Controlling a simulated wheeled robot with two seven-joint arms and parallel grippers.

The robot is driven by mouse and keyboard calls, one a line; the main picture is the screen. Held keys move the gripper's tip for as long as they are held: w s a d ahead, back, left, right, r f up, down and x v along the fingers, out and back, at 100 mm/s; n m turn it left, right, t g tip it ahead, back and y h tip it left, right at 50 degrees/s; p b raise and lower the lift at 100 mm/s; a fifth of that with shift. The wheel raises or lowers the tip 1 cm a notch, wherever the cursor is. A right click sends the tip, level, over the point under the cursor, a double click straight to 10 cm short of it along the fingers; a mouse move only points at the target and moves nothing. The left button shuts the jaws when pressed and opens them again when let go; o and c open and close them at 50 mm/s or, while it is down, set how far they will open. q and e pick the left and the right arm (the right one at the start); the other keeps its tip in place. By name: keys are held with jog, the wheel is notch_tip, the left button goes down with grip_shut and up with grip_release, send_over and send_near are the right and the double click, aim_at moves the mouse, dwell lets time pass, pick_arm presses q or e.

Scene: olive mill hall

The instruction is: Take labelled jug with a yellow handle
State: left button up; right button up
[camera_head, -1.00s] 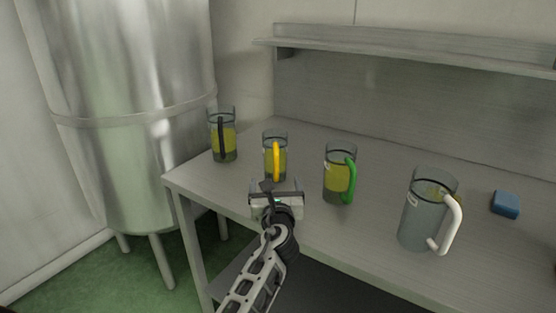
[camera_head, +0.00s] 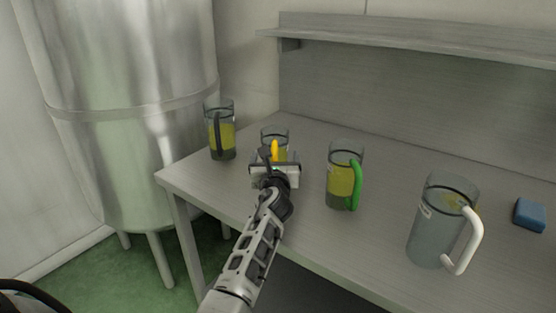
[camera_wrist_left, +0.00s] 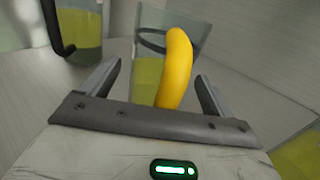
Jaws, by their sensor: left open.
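The jug with a yellow handle (camera_head: 275,148) stands on the table, partly hidden behind my left gripper (camera_head: 273,166) in the head view. In the left wrist view the yellow handle (camera_wrist_left: 177,68) rises between the two open fingers (camera_wrist_left: 158,85), with the clear jug and its yellow-green contents behind it. The fingers do not visibly touch the handle. I cannot make out a label on this jug. My right gripper is not in view.
A black-handled jug (camera_head: 221,130) stands to the left and a green-handled jug (camera_head: 343,178) close to the right. A white-handled jug (camera_head: 432,225) and blue block (camera_head: 529,214) are farther right on the table (camera_head: 310,220). A shelf (camera_head: 420,45) runs behind.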

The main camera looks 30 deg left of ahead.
pick_arm(q)
jog(key=shift+s, duration=0.1)
jog(key=shift+c, duration=0.6)
jog(key=shift+r, duration=0.1)
jog(key=c, duration=1.2)
jog(key=shift+r, duration=0.1)
